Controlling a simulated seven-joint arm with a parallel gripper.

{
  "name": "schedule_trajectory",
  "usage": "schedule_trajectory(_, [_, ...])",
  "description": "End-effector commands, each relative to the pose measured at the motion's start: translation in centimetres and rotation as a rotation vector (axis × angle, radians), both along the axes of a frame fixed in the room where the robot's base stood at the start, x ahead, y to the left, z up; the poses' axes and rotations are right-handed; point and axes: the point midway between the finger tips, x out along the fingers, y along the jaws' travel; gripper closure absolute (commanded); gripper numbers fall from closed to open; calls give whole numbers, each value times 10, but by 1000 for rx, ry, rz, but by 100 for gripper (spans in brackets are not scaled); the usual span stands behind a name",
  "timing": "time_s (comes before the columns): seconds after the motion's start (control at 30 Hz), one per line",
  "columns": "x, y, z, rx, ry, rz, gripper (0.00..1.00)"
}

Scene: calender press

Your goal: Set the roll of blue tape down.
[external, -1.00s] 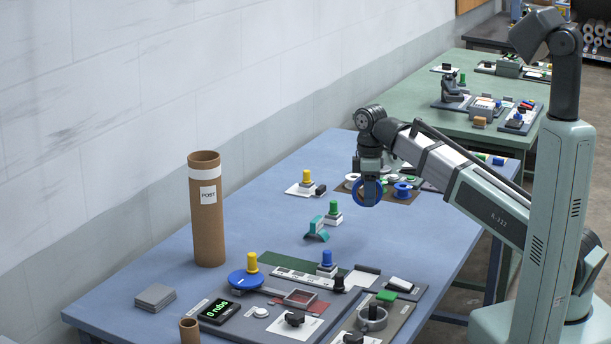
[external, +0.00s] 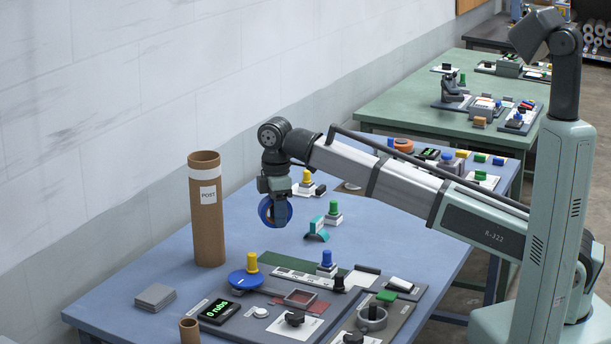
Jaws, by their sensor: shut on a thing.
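The roll of blue tape (external: 265,211) is a blue ring, seen upright on its edge. My gripper (external: 275,212) is shut on it and holds it from above. The roll hangs over the blue table (external: 215,285), between the tall cardboard tube and the teal piece; its height above the top is hard to tell. One dark finger covers part of the roll.
A tall cardboard tube marked POST (external: 207,225) stands left of my gripper. A teal piece (external: 316,230) and a green-knobbed stamp (external: 334,213) are to the right. A blue disc with a yellow knob (external: 246,279) and a panel of fittings lie in front. Grey tiles (external: 155,297) lie front left.

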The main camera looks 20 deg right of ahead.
Motion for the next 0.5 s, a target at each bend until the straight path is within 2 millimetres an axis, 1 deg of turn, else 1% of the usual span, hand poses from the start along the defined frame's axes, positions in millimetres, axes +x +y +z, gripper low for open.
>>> schedule_trajectory(0.03, [5,6,2,4,-3,2,97])
schedule_trajectory(0.13, [7,8,1,10,-8,4,97])
schedule_trajectory(0.23, [7,8,-7,17,-14,9,97])
schedule_trajectory(0.37, [7,8,-25,16,-13,10,97])
schedule_trajectory(0.5, [7,7,-48,16,-13,10,97])
